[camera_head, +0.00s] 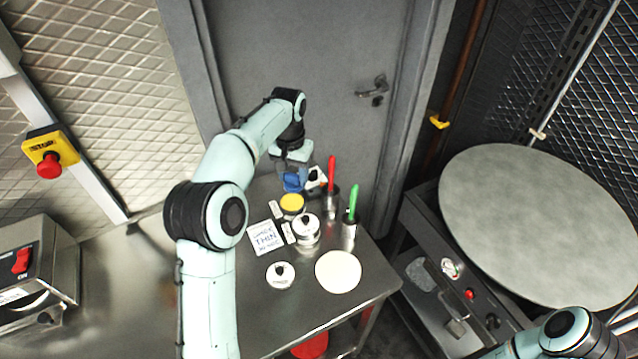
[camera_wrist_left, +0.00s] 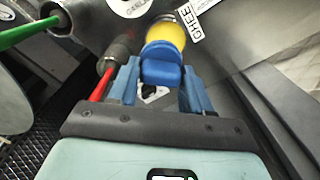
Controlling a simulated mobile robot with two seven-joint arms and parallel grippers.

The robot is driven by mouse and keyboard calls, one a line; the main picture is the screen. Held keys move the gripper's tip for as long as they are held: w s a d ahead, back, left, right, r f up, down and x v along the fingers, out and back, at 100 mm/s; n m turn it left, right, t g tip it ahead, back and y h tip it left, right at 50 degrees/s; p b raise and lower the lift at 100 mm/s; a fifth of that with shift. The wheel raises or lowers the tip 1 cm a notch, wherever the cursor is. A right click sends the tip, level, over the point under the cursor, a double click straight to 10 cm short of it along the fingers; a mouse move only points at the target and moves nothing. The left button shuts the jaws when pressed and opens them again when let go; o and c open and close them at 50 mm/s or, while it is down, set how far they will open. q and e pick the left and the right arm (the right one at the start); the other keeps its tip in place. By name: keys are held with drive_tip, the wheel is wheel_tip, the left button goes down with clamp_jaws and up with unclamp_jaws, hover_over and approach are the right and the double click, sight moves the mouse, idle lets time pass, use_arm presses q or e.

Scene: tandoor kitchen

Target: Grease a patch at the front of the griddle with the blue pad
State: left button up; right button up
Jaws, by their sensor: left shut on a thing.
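The blue pad (camera_head: 293,182) is between the fingers of my left gripper (camera_head: 291,163), over the far end of the steel table. In the left wrist view the blue pad (camera_wrist_left: 160,66) sits between the blue fingertips of my left gripper (camera_wrist_left: 161,88), which is shut on it. A pot with a yellow top (camera_head: 292,203) is right beside the pad; the wrist view shows it as yellow (camera_wrist_left: 166,33), next to a GHEE label (camera_wrist_left: 190,22). The large round grey griddle (camera_head: 540,225) lies at the right, well away from the pad. My right gripper is out of view.
The steel table (camera_head: 225,290) also holds a red-handled tool (camera_head: 331,172), a green-handled tool (camera_head: 352,203), a lidded tin (camera_head: 306,230), a white disc (camera_head: 338,271) and a written card (camera_head: 265,238). A door (camera_head: 310,70) stands behind. A gap separates table and griddle.

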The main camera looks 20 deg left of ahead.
sight(291, 185)
use_arm(q)
drive_tip(key=shift+w+a, duration=0.1)
drive_tip(key=shift+a, duration=0.35)
drive_tip(key=shift+f, duration=0.9)
wheel_tip(291, 185, down, 3)
drive_tip(key=shift+r, duration=0.1)
drive_tip(key=shift+s+f+b, duration=0.25)
drive_tip(key=shift+f+b, duration=0.2)
drive_tip(key=shift+f, duration=0.2)
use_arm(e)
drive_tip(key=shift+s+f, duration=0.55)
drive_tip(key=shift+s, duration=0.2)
use_arm(q)
drive_tip(key=shift+w, duration=0.2)
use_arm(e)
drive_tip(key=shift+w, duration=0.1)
use_arm(q)
drive_tip(key=shift+f, duration=0.55)
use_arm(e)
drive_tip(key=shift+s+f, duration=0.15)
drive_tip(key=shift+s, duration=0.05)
use_arm(q)
drive_tip(key=shift+s+f, duration=0.1)
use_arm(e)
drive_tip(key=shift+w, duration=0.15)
